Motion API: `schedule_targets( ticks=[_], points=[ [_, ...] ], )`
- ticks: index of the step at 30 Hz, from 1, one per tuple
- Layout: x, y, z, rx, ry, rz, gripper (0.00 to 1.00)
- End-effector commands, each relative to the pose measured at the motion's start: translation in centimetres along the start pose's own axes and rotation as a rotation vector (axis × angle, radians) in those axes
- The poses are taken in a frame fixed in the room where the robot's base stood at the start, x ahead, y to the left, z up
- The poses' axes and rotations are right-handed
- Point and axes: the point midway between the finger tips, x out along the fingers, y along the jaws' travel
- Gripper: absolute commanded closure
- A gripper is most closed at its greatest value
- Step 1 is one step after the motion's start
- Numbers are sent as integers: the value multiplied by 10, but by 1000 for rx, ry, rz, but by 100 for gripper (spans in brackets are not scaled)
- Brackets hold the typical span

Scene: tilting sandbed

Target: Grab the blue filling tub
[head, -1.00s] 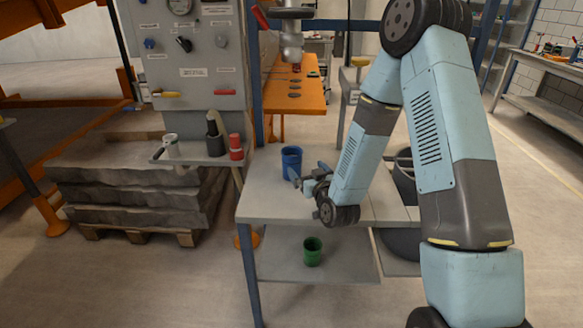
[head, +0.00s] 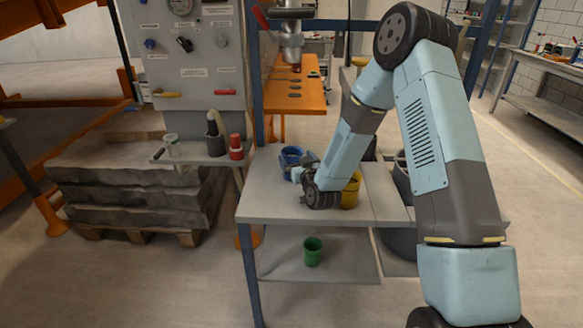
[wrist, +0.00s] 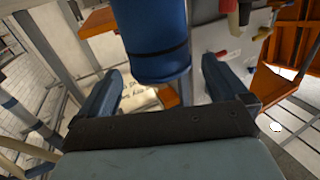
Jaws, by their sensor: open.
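The blue filling tub (head: 291,156) stands upright on the grey table, near its back left part. In the head view its right lower side is partly hidden by my gripper (head: 303,171). In the wrist view the blue tub (wrist: 155,35) with a dark band fills the upper middle, ahead of and between my spread blue fingers (wrist: 162,73). A gap shows on both sides between finger and tub, so my gripper is open and holds nothing.
A yellow tub (head: 351,191) stands on the grey table (head: 275,205), right behind my wrist. A green tub (head: 313,251) is on the lower shelf. A panel ledge (head: 193,157) with a black holder (head: 215,143) and red container (head: 236,147) is at left. The table's front left is clear.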

Motion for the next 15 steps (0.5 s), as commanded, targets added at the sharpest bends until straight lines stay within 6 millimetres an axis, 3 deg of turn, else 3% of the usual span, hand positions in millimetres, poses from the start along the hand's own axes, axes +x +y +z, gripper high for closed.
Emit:
schedule_targets(
  ticks=[9,15],
  points=[
    [42,0,0,-1,0,1,0],
    [48,1,0,-1,-1,1,0]
  ],
)
